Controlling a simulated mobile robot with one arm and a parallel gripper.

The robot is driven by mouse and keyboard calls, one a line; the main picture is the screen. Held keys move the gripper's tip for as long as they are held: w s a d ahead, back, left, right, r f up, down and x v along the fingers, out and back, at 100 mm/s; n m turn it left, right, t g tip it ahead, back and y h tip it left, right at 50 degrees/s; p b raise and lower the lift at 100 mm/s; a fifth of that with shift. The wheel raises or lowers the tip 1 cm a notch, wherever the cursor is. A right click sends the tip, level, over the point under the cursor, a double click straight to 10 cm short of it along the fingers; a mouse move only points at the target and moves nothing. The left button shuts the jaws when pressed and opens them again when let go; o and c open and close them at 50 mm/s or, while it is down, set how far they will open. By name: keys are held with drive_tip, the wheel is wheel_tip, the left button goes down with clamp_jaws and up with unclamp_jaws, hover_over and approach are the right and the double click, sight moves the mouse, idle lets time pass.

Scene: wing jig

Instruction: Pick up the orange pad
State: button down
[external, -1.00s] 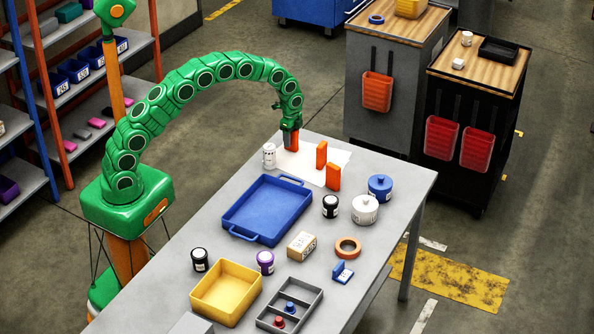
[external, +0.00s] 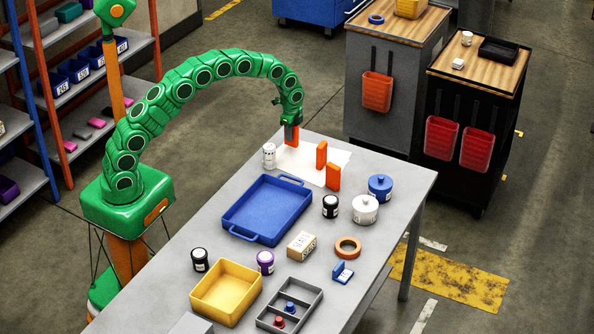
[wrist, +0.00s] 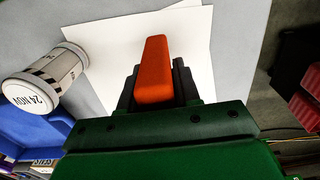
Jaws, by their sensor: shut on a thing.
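My gripper (external: 291,128) is at the far end of the grey table, shut on an orange pad (external: 291,138). In the wrist view the orange pad (wrist: 154,70) is upright between the dark jaws (wrist: 155,88), which partly hide it. The pad appears slightly above the white sheet (external: 305,165). Two more orange pads stand on the sheet to the right: one nearer my gripper (external: 321,155) and one nearer the front (external: 333,176).
A white labelled canister (external: 269,156) stands close to the left of my gripper; it also shows in the wrist view (wrist: 46,80). A blue tray (external: 250,230) lies in front of it. A black jar (external: 330,207), a white pot (external: 365,209) and a blue pot (external: 380,187) stand to the right.

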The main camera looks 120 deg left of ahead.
drive_tip(key=shift+s+d+r, duration=0.15)
drive_tip(key=shift+r, duration=0.25)
drive_tip(key=shift+s+d+r, duration=0.1)
drive_tip(key=shift+d+r, duration=0.05)
drive_tip(key=shift+r, duration=0.2)
drive_tip(key=s+d+r, duration=0.7)
drive_tip(key=d+r, duration=0.2)
drive_tip(key=d, duration=0.2)
drive_tip(key=shift+s, duration=0.15)
drive_tip(key=shift+r, duration=0.1)
drive_tip(key=shift+d, duration=0.1)
